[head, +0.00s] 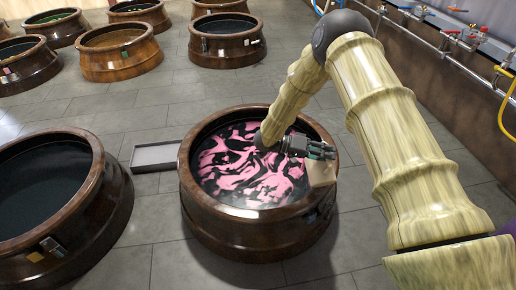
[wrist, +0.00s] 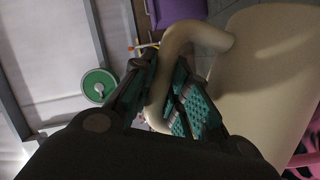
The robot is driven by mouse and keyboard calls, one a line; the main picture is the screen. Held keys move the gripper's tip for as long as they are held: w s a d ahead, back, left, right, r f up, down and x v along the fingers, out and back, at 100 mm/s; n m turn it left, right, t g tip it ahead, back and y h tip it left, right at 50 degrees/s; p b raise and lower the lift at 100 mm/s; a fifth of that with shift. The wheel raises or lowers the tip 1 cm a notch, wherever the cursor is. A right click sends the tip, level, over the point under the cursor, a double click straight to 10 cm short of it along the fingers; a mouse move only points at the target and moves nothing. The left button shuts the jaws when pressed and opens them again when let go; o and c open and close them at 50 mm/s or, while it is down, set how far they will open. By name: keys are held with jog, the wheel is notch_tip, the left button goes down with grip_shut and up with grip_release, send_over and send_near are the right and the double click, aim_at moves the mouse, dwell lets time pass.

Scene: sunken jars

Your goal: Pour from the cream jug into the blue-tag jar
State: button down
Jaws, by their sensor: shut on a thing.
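My gripper (head: 318,150) is shut on the handle of the cream jug (head: 321,174), over the right side of a brown jar (head: 245,232) with swirled pink and black contents. In the wrist view the jug's pale body (wrist: 262,80) fills the right side, and its curved handle passes between the fingers (wrist: 165,92). I see no stream from the jug; its mouth and exact tilt cannot be made out.
A dark-filled jar (head: 97,226) stands at the front left, with a shallow grey tray (head: 155,157) between it and the pink jar. Several more jars stand at the back. Pipes with valves (head: 448,36) and a yellow hose (head: 503,110) line the right wall. Tiled floor is open behind the pink jar.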

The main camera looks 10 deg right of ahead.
dwell(0.3)
jog(key=shift+w+a+r+n+g+h, duration=0.15)
jog(key=shift+w+r+n+h, duration=0.1)
jog(key=shift+w+n, duration=0.55)
jog(key=shift+w+d+r+n+g+h, duration=0.15)
jog(key=shift+w+n+h, duration=0.2)
jog(key=shift+w, duration=0.7)
jog(key=shift+a, duration=0.1)
dwell(0.9)
